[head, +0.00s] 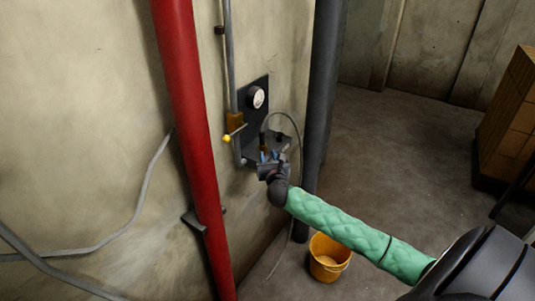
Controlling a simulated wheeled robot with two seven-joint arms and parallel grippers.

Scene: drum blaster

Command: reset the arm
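My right arm (340,224), in a green quilted sleeve, reaches from the lower right toward the wall. My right gripper (270,158) is at the lower part of a dark wall panel with a round gauge (257,97). It overlaps small fittings there, and a thin hose (296,124) curves close by. I cannot tell whether it touches or holds any of them. The fingers are small and dark with bluish parts, so their opening is unclear. A lever with a yellow knob (227,139) is just left of the gripper. My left gripper is out of view.
A red pipe (188,110) stands left of the panel and a dark pipe (322,90) right of it. A yellow bucket (328,258) is on the floor below my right arm. Stacked boxes (510,120) are at the far right. Open floor lies between.

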